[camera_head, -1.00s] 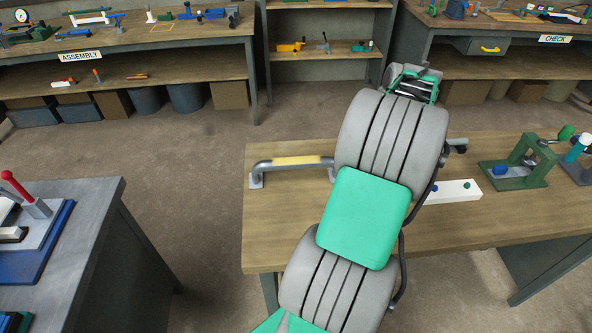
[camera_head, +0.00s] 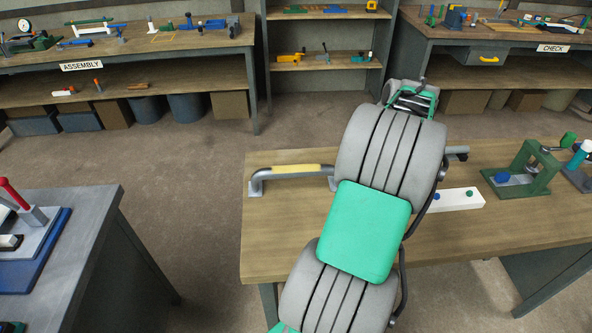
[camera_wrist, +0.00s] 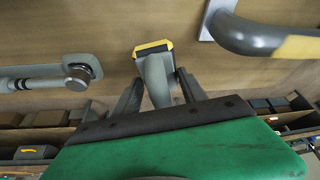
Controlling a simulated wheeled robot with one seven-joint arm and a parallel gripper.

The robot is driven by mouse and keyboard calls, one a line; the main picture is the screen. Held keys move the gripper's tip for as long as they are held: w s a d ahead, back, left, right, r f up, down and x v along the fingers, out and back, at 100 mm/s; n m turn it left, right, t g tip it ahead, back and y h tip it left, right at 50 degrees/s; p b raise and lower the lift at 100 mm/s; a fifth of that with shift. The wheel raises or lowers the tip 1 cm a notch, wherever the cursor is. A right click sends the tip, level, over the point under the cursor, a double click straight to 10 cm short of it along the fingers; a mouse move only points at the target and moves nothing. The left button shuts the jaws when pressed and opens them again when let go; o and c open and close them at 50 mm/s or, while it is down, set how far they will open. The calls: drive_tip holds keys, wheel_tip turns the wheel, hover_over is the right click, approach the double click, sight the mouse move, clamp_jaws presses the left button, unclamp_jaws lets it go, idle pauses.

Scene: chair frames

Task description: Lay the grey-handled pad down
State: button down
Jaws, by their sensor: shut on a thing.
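The grey-handled pad (camera_wrist: 153,49) shows in the wrist view as a grey piece with a yellow, dark-edged end. My gripper (camera_wrist: 160,78) is shut on it, with one dark finger on each side of the grey part. The wooden tabletop (camera_wrist: 110,22) lies behind it; I cannot tell whether the pad touches the wood. In the head view my own grey and green arm hides both gripper and pad over the table (camera_head: 290,225).
A grey rail with a yellow grip (camera_head: 296,169) stands left of my arm and also shows in the wrist view (camera_wrist: 255,40). A white block with coloured knobs (camera_head: 458,199) and a green press (camera_head: 525,170) stand to the right. The table's front left is clear.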

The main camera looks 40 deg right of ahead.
drive_tip(key=shift+f+b, duration=0.75)
drive_tip(key=shift+f, duration=0.5)
drive_tip(key=c, duration=0.6)
unclamp_jaws()
drive_tip(key=shift+o, duration=0.2)
drive_tip(key=v, duration=0.8)
